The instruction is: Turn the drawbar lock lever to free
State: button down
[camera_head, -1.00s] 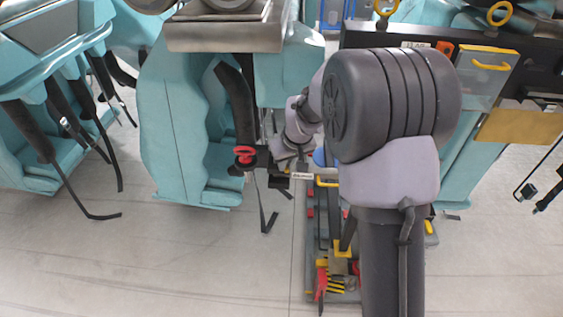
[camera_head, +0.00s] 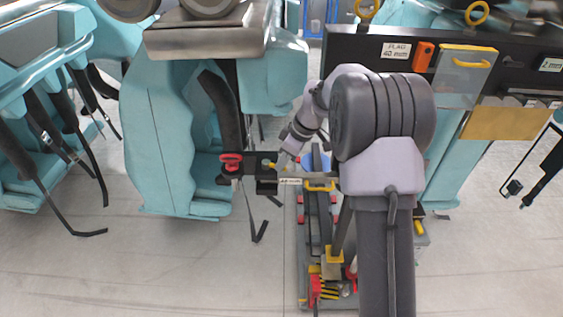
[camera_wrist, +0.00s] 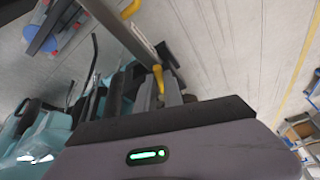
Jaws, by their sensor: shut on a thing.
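A small yellow lever handle (camera_head: 268,163), which I take to be the drawbar lock lever, sits at the right end of a black bar (camera_head: 250,170) on the teal coaster car. My gripper (camera_head: 281,163) is at this handle, coming in from the right. In the wrist view the yellow handle (camera_wrist: 158,80) stands between my two fingers (camera_wrist: 160,93), and they are shut on it. A red handle (camera_head: 231,161) is on the same bar, left of the lever. The lever's pivot and lock markings are too small or hidden to read.
A narrow wheeled stand (camera_head: 312,240) with red and yellow parts is on the floor below my arm. A dark board (camera_head: 345,48) with labels and an orange device (camera_head: 423,56) is at upper right. Another teal car (camera_head: 35,150) stands left.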

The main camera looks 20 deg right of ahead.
jog(key=shift+w, duration=0.1)
dwell(0.3)
jog(key=c, duration=1.5)
grip_release()
jog(key=shift+o, duration=0.2)
jog(key=p+v, duration=0.4)
jog(key=v, duration=1.3)
jog(key=shift+r, duration=0.2)
